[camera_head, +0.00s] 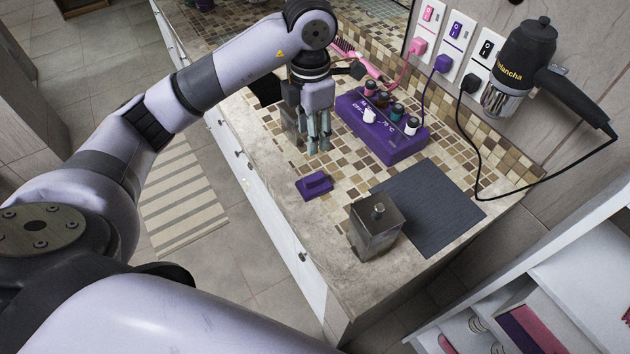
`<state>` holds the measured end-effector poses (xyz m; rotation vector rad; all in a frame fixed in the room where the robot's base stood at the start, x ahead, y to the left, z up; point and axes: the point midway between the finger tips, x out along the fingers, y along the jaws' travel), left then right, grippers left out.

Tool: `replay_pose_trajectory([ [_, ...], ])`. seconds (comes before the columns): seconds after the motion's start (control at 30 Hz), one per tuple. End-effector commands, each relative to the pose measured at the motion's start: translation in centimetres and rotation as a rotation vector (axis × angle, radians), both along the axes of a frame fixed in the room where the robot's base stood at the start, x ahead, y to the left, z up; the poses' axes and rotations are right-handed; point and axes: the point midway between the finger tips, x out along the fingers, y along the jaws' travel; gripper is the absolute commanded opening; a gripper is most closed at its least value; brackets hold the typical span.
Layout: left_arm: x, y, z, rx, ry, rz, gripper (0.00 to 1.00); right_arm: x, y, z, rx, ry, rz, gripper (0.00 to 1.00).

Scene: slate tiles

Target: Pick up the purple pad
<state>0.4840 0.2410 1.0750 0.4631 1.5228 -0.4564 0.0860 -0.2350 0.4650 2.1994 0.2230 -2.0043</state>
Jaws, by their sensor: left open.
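The purple pad (314,186), a small block with a raised part on top, lies on the tiled counter (345,270) near its front edge. My left gripper (319,146) points down over the counter, a little behind the pad and apart from it. It is open, and nothing shows between its fingers. My right gripper is not in view.
A purple heater box (402,148) with several small bottles stands right of the gripper. A black hair dryer (525,60) hangs on the wall. Cords run from wall sockets. A pink brush (345,49) lies behind.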

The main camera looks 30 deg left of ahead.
Motion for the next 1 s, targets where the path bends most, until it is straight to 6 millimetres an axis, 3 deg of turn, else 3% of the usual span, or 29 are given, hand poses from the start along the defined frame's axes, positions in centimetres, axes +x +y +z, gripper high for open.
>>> replay_pose_trajectory([
  [0.4,-0.1,-0.1,-8.2,-0.003,0.004,-0.002,0.42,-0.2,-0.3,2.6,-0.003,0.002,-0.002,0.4],
  [0.67,0.0,-0.3,-10.1,-0.004,0.004,-0.003,0.42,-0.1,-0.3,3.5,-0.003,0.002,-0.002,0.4],
  [0.83,0.1,-0.7,-12.6,-0.005,0.006,-0.003,0.42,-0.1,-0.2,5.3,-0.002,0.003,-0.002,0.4],
  [1.0,0.2,-0.6,-14.5,-0.005,0.002,-0.003,0.42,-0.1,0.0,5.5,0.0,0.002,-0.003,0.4],
])
